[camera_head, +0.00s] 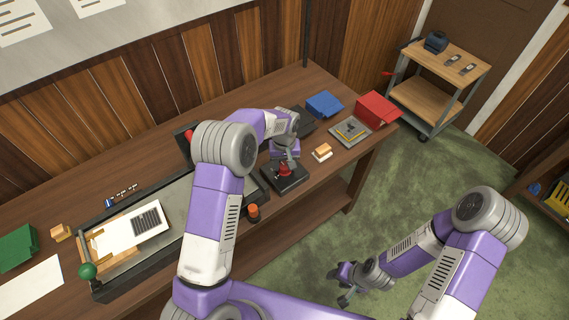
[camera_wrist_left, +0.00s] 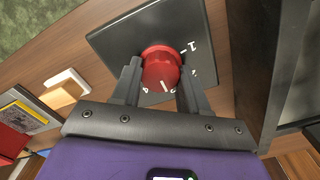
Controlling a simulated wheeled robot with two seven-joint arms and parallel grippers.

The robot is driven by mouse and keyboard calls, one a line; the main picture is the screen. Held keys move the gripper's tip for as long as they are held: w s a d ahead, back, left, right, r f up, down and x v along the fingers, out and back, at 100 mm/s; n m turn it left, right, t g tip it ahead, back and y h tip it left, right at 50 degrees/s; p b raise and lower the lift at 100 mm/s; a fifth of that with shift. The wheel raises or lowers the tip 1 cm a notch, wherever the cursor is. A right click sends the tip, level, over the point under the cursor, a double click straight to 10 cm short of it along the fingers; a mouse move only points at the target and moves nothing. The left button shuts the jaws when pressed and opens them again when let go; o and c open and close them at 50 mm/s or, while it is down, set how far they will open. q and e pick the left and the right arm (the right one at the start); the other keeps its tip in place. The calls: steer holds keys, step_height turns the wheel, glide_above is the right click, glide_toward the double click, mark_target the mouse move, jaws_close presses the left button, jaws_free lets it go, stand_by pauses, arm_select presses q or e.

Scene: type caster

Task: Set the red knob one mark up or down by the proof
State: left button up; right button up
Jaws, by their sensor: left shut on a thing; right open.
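The red knob (camera_head: 284,169) sits on a dark square plate (camera_head: 291,182) near the bench's front edge. In the left wrist view the round red knob (camera_wrist_left: 160,66) has a white pointer line on its side toward my gripper. A white "1" and part of another white mark show on the plate (camera_wrist_left: 128,40) to the right of it. My left gripper (camera_head: 285,157) is shut on the knob from above, one finger on each side (camera_wrist_left: 160,85). A white sheet with a dark printed block (camera_head: 118,237) lies at the left of the bench. My right gripper (camera_head: 345,283) is open and empty, away from the bench.
A blue box (camera_head: 324,104), a red box (camera_head: 377,108) and a grey tray (camera_head: 350,131) stand at the bench's right end. An orange-and-white block (camera_head: 322,152) lies near the knob. A green-knobbed handle (camera_head: 88,271) is at the left. A wooden cart (camera_head: 437,80) stands beyond.

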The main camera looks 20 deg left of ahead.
mark_target(285, 165)
arm_select(q)
steer(key=o, duration=1.1)
steer(key=shift+c, duration=0.2)
steer(key=shift+r, duration=0.1)
step_height(285, 165, up, 8)
steer(key=shift+f+p, duration=0.25)
steer(key=shift+p, duration=0.05)
